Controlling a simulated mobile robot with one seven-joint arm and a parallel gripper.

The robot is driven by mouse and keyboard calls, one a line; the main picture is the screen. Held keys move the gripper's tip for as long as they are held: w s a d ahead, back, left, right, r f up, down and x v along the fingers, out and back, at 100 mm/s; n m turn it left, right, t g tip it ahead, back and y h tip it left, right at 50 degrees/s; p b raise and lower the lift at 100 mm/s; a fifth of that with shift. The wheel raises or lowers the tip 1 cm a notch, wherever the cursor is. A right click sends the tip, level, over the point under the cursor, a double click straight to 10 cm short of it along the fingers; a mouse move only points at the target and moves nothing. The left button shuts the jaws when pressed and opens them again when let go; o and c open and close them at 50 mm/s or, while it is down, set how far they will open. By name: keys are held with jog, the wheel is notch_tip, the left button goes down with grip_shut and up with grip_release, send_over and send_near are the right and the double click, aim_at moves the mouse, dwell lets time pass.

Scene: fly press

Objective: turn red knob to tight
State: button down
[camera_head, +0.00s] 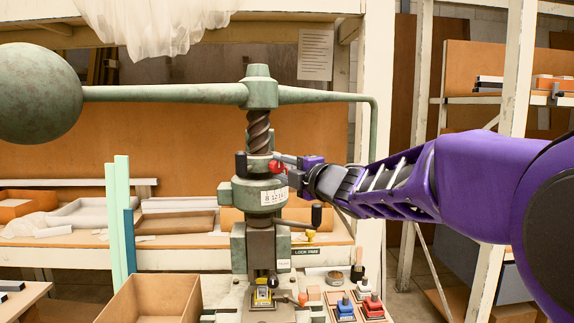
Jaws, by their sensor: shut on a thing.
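The green fly press (262,95) stands in the middle with a screw, a weighted arm and a dial band with numbers. The red knob (276,166) sits at the upper right of the press collar, just below the screw. My gripper (284,162) reaches in from the right on my purple arm and is shut on the red knob. The gripper partly covers the knob, so its exact turn cannot be told. A black knob (241,164) is on the left of the collar. A black handle (316,215) sticks out lower right, below my gripper.
A big round weight (38,99) is at the left end of the press arm. A cardboard box (150,298) and upright pale green strips (123,220) stand front left.

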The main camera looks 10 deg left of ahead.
dwell(0.5)
jog(key=c, duration=0.5)
grip_release()
jog(key=shift+s, duration=0.1)
